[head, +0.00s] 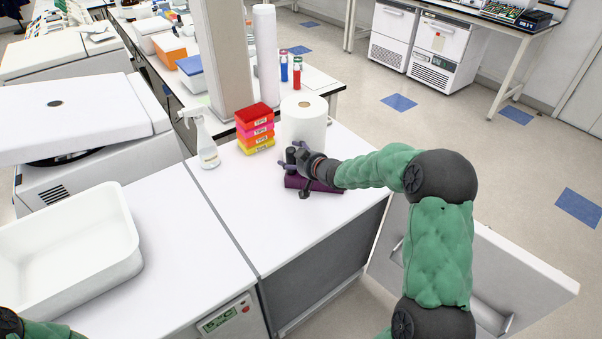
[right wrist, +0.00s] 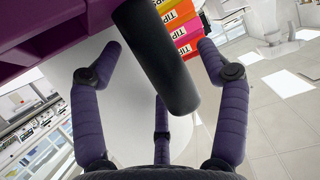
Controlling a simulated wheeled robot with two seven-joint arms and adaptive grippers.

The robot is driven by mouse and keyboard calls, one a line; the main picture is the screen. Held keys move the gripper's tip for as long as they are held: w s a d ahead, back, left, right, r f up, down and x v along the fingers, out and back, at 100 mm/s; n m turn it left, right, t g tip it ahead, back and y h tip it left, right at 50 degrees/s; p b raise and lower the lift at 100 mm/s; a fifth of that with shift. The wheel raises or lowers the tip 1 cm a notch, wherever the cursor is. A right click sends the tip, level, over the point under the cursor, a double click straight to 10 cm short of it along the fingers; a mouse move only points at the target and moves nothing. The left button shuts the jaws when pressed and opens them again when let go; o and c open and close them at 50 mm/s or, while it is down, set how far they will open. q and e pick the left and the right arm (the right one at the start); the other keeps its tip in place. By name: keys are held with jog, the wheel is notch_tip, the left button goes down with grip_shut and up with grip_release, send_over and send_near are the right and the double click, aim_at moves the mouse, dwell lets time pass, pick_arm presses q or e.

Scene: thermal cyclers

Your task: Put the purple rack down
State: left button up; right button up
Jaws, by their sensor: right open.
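The purple rack (head: 322,187) sits on the white bench top, in front of the paper towel roll. My right gripper (head: 293,168) is over and beside it and hides much of it in the head view. In the right wrist view the purple rack (right wrist: 50,32) fills the upper left. A black cylinder (right wrist: 155,55) lies between the spread fingers of my right gripper (right wrist: 160,62); I cannot tell whether it belongs to the rack. The fingers are open and apart from the cylinder. At lower left in the head view only part of my left arm shows.
Close behind the rack stand the paper towel roll (head: 304,128) and stacked coloured tip boxes (head: 255,130). A spray bottle (head: 205,145) is further left. A white tub (head: 65,245) is at far left. The bench's front-left area is clear; its right edge is close to the rack.

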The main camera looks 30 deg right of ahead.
jog(key=shift+w+f, duration=0.15)
jog(key=shift+w, duration=0.2)
jog(key=shift+s, duration=0.25)
jog(key=shift+c, duration=0.6)
jog(key=shift+w, duration=0.1)
grip_shut()
pick_arm(q)
jog(key=shift+w+a, duration=0.15)
jog(key=shift+w, duration=0.15)
pick_arm(e)
jog(key=shift+r, duration=0.25)
